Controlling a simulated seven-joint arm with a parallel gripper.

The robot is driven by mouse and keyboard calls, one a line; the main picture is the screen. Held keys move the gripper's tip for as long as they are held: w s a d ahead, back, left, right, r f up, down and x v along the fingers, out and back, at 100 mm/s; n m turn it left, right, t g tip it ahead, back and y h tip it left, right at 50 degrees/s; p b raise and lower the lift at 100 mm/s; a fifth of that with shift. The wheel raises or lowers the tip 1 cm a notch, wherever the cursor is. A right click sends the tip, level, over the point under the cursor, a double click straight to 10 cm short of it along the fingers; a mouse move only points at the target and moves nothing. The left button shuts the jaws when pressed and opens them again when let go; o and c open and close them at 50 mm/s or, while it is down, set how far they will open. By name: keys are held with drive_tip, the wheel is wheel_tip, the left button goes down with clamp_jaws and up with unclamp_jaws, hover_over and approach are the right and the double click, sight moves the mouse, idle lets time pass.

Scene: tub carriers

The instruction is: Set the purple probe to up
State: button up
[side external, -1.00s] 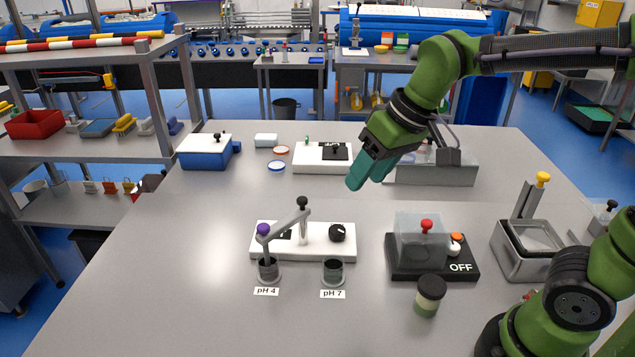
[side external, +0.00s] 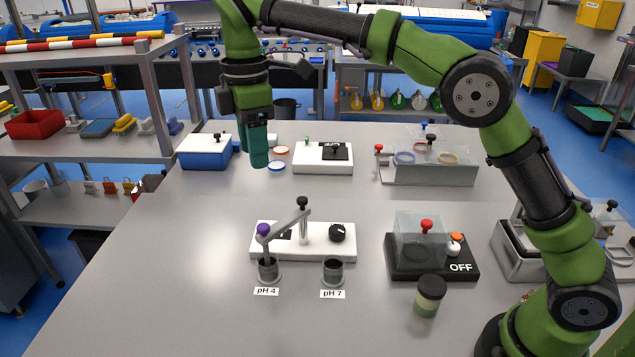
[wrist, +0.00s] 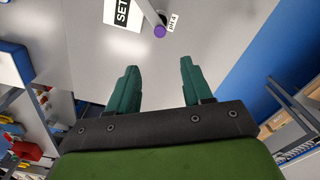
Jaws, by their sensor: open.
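The purple probe (side external: 263,229) hangs at the end of a slanting grey arm (side external: 283,226) over the pH 4 cup (side external: 269,272). Its grey stem reaches down to the cup, and its lower end is hidden inside. The arm joins a post with a black knob (side external: 302,202) on a white base (side external: 318,244). My gripper (side external: 259,165) is above the table, higher than the probe and behind it, fingers pointing down and apart from it. The wrist view shows the purple knob (wrist: 159,31) beyond the open, empty teal fingers (wrist: 157,78).
A pH 7 cup (side external: 333,272) stands right of the pH 4 cup. A black OFF base (side external: 405,270) with a clear cover and a lidded jar (side external: 430,294) are further right. A blue box (side external: 204,152) and a white panel (side external: 312,166) stand behind. The table's left front is clear.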

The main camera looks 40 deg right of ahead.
sight(263, 226)
wheel_tip(263, 226, down, 16)
drive_tip(key=shift+f, duration=0.15)
idle(0.3)
clamp_jaws()
